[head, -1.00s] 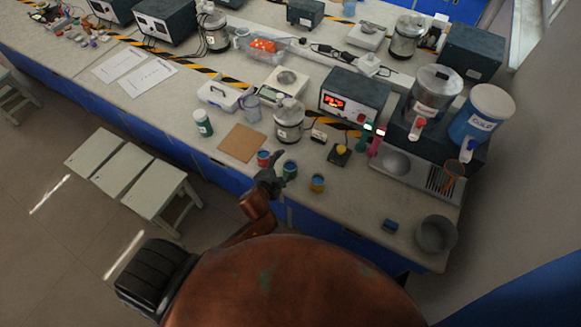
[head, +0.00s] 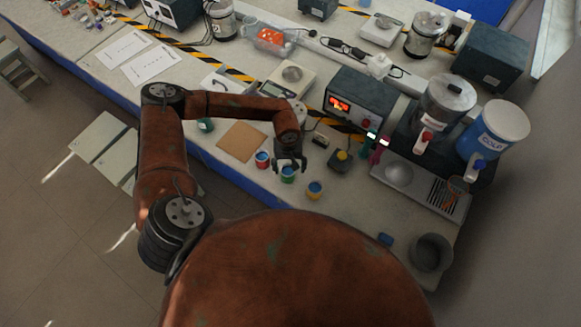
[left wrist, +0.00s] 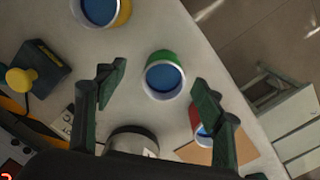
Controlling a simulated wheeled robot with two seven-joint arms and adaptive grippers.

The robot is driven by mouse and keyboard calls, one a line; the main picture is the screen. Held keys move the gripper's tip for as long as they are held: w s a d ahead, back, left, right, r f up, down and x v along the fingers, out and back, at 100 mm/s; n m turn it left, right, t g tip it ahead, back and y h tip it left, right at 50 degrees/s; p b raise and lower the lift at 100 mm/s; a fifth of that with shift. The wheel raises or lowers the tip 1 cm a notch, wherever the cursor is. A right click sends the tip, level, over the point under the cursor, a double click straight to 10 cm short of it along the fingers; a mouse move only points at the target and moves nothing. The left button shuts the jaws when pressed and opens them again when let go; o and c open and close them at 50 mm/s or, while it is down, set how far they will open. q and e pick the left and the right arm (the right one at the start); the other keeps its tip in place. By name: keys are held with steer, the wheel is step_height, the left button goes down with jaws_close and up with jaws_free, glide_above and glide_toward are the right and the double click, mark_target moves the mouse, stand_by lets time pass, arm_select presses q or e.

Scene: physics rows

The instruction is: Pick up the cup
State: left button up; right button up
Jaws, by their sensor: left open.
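Three small cups with blue insides stand in a slanting row near the bench's front edge. The red cup (head: 262,160) is at the left, the green cup (head: 288,175) in the middle, and the yellow cup (head: 314,190) at the right. My left gripper (head: 290,166) is open and empty, pointing down over the green cup. In the left wrist view, the green cup (left wrist: 165,77) shows between the spread fingers, apart from both. The yellow cup (left wrist: 103,11) is at the top, and the red cup (left wrist: 203,132) is partly hidden behind a finger. My right gripper is not in view.
A brown board (head: 241,142) lies left of the cups. A small black box with a yellow knob (head: 341,160) stands to their right, and a grey bowl (head: 431,252) farther right. Behind are a scale (head: 287,80) and a lit-display unit (head: 355,100).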

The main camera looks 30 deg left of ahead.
mark_target(288, 174)
arm_select(q)
steer(key=shift+w+a+f, duration=0.25)
steer(key=shift+a+f, duration=0.05)
steer(key=shift+f, duration=0.2)
steer(key=shift+w+a+f, duration=0.25)
steer(key=shift+a+f, duration=0.05)
steer(key=shift+f, duration=0.15)
steer(key=shift+s+f, duration=0.15)
steer(key=shift+f, duration=0.15)
step_height(288, 174, down, 4)
steer(key=shift+s+f+p, duration=0.1)
steer(key=shift+f+p, duration=0.15)
steer(key=shift+p, duration=0.7)
steer(key=shift+f, duration=0.35)
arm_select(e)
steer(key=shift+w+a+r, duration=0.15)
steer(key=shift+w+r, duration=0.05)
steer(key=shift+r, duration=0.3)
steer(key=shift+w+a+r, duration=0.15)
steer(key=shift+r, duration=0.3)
arm_select(q)
steer(key=c, duration=1.4)
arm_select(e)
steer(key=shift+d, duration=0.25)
